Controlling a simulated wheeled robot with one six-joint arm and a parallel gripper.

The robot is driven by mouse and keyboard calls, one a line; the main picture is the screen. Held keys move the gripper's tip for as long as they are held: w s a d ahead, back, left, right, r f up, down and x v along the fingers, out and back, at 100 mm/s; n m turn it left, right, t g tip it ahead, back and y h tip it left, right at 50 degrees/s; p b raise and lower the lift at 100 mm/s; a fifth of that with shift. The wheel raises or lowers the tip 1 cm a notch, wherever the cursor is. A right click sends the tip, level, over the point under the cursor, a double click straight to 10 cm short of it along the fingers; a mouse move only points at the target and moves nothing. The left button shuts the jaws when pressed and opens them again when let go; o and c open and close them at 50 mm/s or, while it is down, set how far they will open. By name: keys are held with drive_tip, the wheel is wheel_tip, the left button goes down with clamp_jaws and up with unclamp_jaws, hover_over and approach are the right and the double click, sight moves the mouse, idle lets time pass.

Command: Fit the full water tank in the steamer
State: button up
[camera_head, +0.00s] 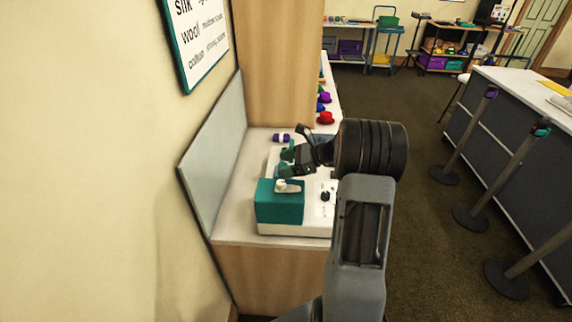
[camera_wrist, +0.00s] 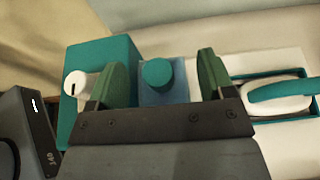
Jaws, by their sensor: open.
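The steamer has a white base (camera_head: 290,229) with a teal box (camera_head: 280,208) at its near end, on the counter. The teal box also shows at the left of the wrist view (camera_wrist: 100,55), with a white knob (camera_wrist: 76,84). A blue tank (camera_wrist: 178,92) with a round teal cap (camera_wrist: 157,73) stands beside the box. My gripper (camera_head: 287,162) is over the steamer, its jaws open. In the wrist view its two green fingers (camera_wrist: 160,80) stand on either side of the tank, with gaps showing. The tank's lower part is hidden, so I cannot tell how it sits.
A white iron-like piece with a teal handle (camera_wrist: 285,88) lies in a teal-edged recess at the wrist view's right. A grey panel (camera_head: 215,150) borders the counter's left. Barrier posts (camera_head: 500,175) stand right.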

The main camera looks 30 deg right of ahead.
drive_tip(key=shift+s+a+f, duration=0.15)
drive_tip(key=shift+s+f, duration=0.15)
drive_tip(key=shift+f, duration=0.25)
drive_tip(key=r+b+v, duration=0.1)
drive_tip(key=v, duration=1.3)
drive_tip(key=shift+w, duration=0.25)
drive_tip(key=s+a+n+g+h, duration=0.1)
drive_tip(key=a+n, duration=0.1)
drive_tip(key=a, duration=0.2)
drive_tip(key=s+a+n+g+h, duration=0.1)
drive_tip(key=a+n, duration=0.1)
drive_tip(key=a, duration=0.2)
drive_tip(key=s+a+n+g+h, duration=0.1)
drive_tip(key=a+n+g, duration=0.1)
drive_tip(key=a+n, duration=0.1)
drive_tip(key=shift+a+r, duration=0.2)
drive_tip(key=shift+a, duration=0.25)
drive_tip(key=shift+a+r, duration=0.2)
drive_tip(key=shift+a, duration=0.25)
drive_tip(key=s+a+f+n+t+h, duration=0.1)
drive_tip(key=s+a+n+h, duration=0.7)
drive_tip(key=n, duration=0.9)
drive_tip(key=s+a+f, duration=0.1)
drive_tip(key=s+a, duration=0.1)
drive_tip(key=s, duration=0.2)
drive_tip(key=shift+s+h, duration=0.3)
drive_tip(key=shift+h, duration=0.1)
drive_tip(key=shift+d, duration=0.1)
